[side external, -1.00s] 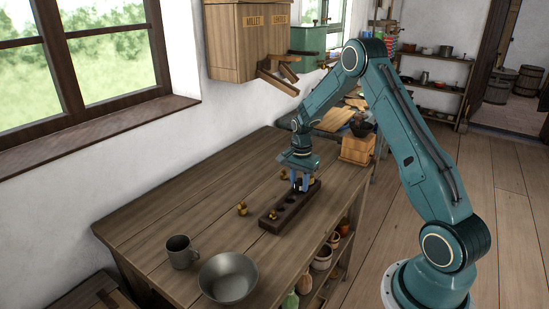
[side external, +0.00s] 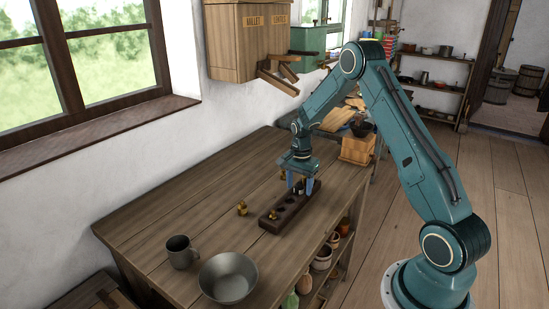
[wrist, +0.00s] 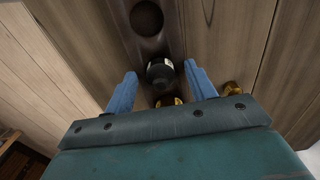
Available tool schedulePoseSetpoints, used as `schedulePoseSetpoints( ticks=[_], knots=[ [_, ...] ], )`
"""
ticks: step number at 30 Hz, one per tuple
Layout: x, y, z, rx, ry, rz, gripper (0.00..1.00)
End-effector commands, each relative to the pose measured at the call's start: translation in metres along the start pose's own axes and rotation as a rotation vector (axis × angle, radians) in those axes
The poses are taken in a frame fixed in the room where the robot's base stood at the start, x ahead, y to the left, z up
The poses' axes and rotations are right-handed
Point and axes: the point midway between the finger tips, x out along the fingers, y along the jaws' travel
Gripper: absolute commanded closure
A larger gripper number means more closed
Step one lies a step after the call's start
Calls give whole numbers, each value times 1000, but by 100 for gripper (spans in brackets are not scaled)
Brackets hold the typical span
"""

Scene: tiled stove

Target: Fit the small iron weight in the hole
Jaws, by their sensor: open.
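The small iron weight (wrist: 160,70) is a dark, round-topped piece between my fingers in the wrist view. It stands at the far part of the dark wooden block (side external: 270,223), upright as far as I can tell. How deep it sits in its hole is hidden. My gripper (side external: 300,184) is open above it, with one blue finger on either side and a gap to the weight. An empty round hole (wrist: 146,17) shows in the block. A brass weight (wrist: 170,102) shows partly behind the iron one, close to my gripper's body.
A brass weight (side external: 242,208) stands on the table left of the block, another (side external: 283,176) behind it. A grey mug (side external: 181,252) and metal bowl (side external: 228,278) stand near the front. A wooden box (side external: 356,149) is behind my gripper. The table's left part is clear.

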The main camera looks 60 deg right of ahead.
Motion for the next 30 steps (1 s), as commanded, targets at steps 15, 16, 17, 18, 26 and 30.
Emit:
schedulePoseSetpoints(
  ticks=[15, 16, 17, 18, 26, 30],
  knots=[
    [-30, 0, 0, 0, 1, -2, 45],
    [-34, -1, -1, 0, 2, -3, 45],
    [-38, -1, -1, 0, 2, -3, 45],
    [-43, 0, -1, 0, 2, -3, 45],
    [-79, 0, 0, 0, 1, -2, 45],
    [-86, -16, -3, -2, 1, -2, 45]
  ],
)
